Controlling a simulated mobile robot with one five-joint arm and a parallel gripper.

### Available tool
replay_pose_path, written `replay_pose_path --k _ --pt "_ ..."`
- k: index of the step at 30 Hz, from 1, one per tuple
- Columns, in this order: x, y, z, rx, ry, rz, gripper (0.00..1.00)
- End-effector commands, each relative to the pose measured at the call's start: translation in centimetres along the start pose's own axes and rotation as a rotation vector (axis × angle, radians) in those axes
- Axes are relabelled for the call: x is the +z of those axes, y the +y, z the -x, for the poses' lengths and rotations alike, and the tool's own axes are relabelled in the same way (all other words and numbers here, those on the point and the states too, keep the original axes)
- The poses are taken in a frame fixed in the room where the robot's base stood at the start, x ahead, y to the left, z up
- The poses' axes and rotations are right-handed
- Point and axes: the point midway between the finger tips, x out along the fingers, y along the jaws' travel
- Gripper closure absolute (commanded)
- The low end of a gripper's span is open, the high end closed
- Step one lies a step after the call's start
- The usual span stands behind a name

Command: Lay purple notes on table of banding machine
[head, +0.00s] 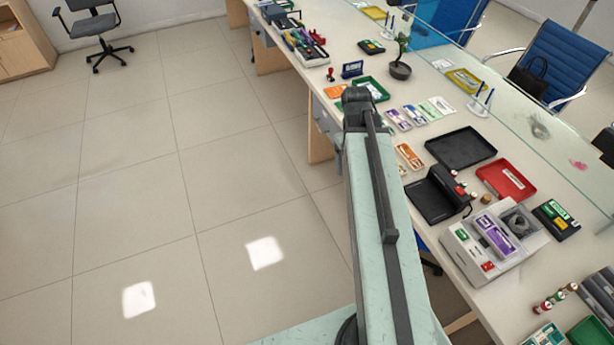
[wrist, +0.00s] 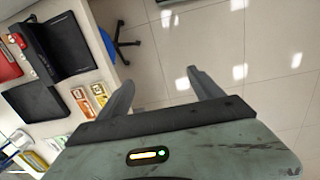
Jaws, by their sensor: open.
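The banding machine (head: 463,246) is a pale box on the counter at the right in the head view. A purple bundle with a light label, which looks like purple notes (head: 493,236), lies flat on its top. Another group of purple notes (head: 398,119) lies farther back on the counter, beside other coloured bundles. In the wrist view my gripper (wrist: 162,88) is open and empty, with its fingers apart over the floor beside the counter edge. In the head view my arm hides the gripper.
Orange notes (head: 409,157), a black tray (head: 461,148), a red tray (head: 506,180) and a black device (head: 433,199) crowd the counter near the machine. A glass screen (head: 540,125) runs along its far side. Open floor (head: 150,190) lies to the left.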

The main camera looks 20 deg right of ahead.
Motion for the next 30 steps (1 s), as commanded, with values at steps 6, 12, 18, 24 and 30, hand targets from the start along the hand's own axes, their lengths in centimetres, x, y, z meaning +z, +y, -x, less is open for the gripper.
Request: replay_pose_path --k 6,12,18,24,30 --pt "-2.1 -17.0 1.1 -0.046 0.050 -0.007 0.24" --pt "-2.1 -20.9 1.3 -0.062 0.059 -0.021 0.24" --pt "-2.1 -20.8 1.3 -0.062 0.058 -0.022 0.24" --pt "-2.4 -21.0 -2.6 -0.062 0.058 -0.022 0.24" --pt "-2.4 -21.0 -2.9 -0.062 0.058 -0.022 0.24"
